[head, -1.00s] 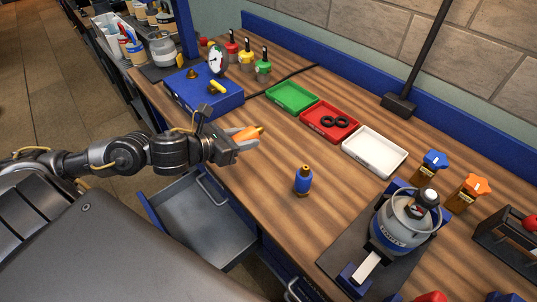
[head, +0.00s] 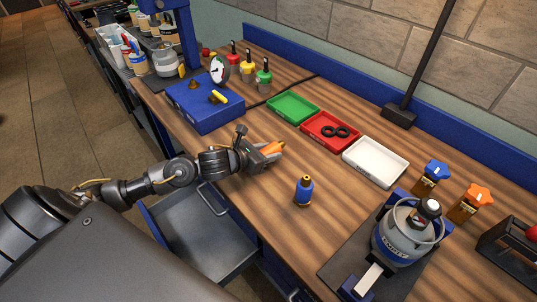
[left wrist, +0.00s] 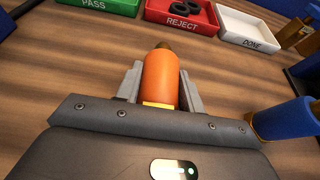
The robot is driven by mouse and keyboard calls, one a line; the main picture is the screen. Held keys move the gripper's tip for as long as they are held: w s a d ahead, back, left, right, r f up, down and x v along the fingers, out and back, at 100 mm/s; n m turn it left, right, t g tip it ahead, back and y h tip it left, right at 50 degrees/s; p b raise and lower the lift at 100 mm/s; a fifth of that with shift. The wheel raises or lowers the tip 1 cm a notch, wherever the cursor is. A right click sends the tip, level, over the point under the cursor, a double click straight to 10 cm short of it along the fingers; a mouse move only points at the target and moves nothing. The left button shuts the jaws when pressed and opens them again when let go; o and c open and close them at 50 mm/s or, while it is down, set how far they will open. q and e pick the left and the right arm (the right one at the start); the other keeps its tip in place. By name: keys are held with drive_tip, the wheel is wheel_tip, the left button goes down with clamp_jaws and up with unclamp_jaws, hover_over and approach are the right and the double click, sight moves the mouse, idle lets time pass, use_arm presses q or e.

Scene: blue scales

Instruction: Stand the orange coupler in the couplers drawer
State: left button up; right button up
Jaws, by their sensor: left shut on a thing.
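My left gripper (head: 266,153) is shut on the orange coupler (head: 274,148) above the wooden bench. In the left wrist view the coupler (left wrist: 160,78) lies between the two fingers, its brass tip pointing away from the wrist. An open grey drawer (head: 205,243) with a blue side juts from the bench front, below and to the left of the gripper. The visible part of its floor is bare; I cannot read a label on it. My right gripper is not in view.
A blue coupler (head: 303,190) stands on the bench right of the gripper. Green (head: 293,107), red (head: 318,138) and white (head: 375,162) trays lie behind; the red holds black rings. A grey cylinder (head: 405,235) stands at right, a blue box (head: 205,107) at back left.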

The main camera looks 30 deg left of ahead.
use_arm(q)
drive_tip(key=shift+f, duration=0.75)
drive_tip(key=shift+f, duration=0.2)
drive_tip(key=o, duration=1.2)
drive_tip(key=shift+o, duration=0.2)
drive_tip(key=shift+r, duration=0.15)
